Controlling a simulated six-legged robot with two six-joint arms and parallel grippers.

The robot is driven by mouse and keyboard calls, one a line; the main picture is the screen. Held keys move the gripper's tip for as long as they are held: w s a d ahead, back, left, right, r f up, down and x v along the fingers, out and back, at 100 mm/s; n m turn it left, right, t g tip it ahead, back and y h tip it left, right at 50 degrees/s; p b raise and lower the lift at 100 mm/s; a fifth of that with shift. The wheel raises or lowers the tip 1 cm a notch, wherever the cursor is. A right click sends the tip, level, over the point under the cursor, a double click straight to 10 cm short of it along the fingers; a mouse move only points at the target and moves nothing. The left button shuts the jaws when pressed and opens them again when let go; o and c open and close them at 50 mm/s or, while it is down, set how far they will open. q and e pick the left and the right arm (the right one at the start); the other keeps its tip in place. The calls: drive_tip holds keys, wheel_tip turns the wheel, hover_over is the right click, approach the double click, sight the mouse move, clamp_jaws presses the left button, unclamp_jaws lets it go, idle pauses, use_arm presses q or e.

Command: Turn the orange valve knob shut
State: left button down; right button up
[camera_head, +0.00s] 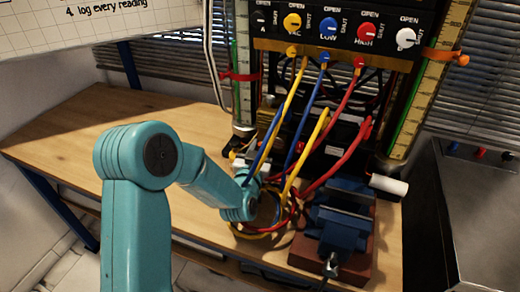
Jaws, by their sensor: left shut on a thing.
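A small orange knob (463,59) shows on the orange clamp at the right gauge column. On the black panel, a yellow-orange knob (292,21) sits between a black knob and a blue knob (328,27). My left arm comes in from the lower left and bends down to the bench. My left gripper (265,209) is low among the coloured hoses, well below the panel knobs and away from the orange knob. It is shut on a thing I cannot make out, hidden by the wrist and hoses. My right gripper is not in view.
Yellow, blue and red hoses (345,155) hang from the panel to a coil on the wooden bench (70,135). A blue vise (340,222) on a reddish block stands right of my left gripper. The bench's left side is clear.

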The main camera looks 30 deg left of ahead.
use_arm(q)
drive_tip(key=m+h+b, duration=0.1)
drive_tip(key=m+h, duration=0.1)
drive_tip(key=h, duration=0.2)
drive_tip(key=a+m+h+b, duration=0.1)
drive_tip(key=m+h+b, duration=0.1)
drive_tip(key=m+h, duration=0.1)
drive_tip(key=m+h+b, duration=0.1)
drive_tip(key=m+h, duration=0.2)
drive_tip(key=h, duration=0.2)
drive_tip(key=shift+a+r+h, duration=0.1)
drive_tip(key=shift+a+h, duration=0.1)
drive_tip(key=shift+h, duration=0.2)
drive_tip(key=shift+m+h, duration=0.3)
drive_tip(key=shift+m, duration=0.1)
drive_tip(key=c, duration=1.1)
unclamp_jaws()
drive_tip(key=shift+o, duration=0.9)
drive_tip(key=shift+w, duration=0.1)
